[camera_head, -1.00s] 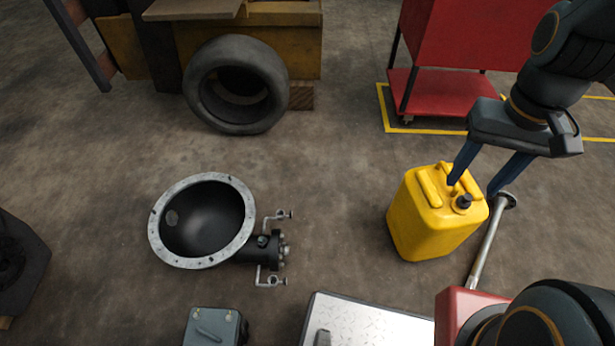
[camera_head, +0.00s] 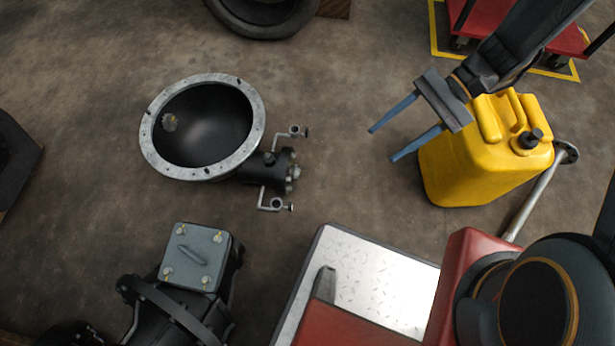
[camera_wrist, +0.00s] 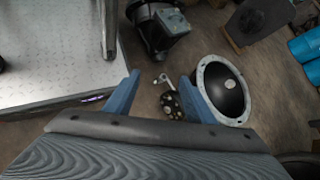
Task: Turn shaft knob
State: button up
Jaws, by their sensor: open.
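A round black bell housing (camera_head: 205,125) with a pale bolted flange lies on the floor at the left in the head view. A short black shaft end (camera_head: 270,167) sticks out of its right side. Two thin metal arms with small round knobs, an upper knob (camera_head: 295,132) and a lower knob (camera_head: 278,204), flank it. My gripper (camera_head: 381,145) is open and empty, to the right of the knobs and apart from them, fingers pointing left. In the wrist view the housing (camera_wrist: 222,88) is right of the fingers, and the bolted shaft end (camera_wrist: 171,104) shows between them.
A yellow canister (camera_head: 480,150) stands close beside my gripper. A metal rod (camera_head: 535,195) lies behind it. A black unit with a grey cover (camera_head: 197,257) sits at lower left. A tyre (camera_head: 262,15) and red cart (camera_head: 480,22) are at the back.

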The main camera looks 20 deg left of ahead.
jog(key=w+a+f+m+y+b, duration=0.1)
jog(key=a+f+y+b, duration=0.2)
jog(key=f, duration=0.5)
jog(key=w+a+f+m+y+b, duration=0.1)
jog(key=a+f+m+b, duration=0.1)
jog(key=a+f+b, duration=0.45)
jog(key=w+f+m+y+b, duration=0.1)
jog(key=f+y+b, duration=0.1)
jog(key=f, duration=0.7)
jog(key=m+t+y+b, duration=0.3)
jog(key=m+y+b, duration=0.15)
jog(key=b, duration=0.55)
send_near(297, 173)
jog(key=f, duration=0.1)
jog(key=shift+w+d+f+t, duration=0.25)
jog(key=shift+d+f+t, duration=0.05)
jog(key=shift+t, duration=0.1)
jog(key=shift+b+x, duration=1.2)
jog(key=shift+x, duration=2.65)
jog(key=shift+r, duration=0.15)
jog(key=c, duration=1)
jog(key=shift+s+m, duration=0.1)
jog(key=shift+m, duration=0.15)
jog(key=shift+c, duration=0.2)
jog(key=shift+m, duration=0.3)
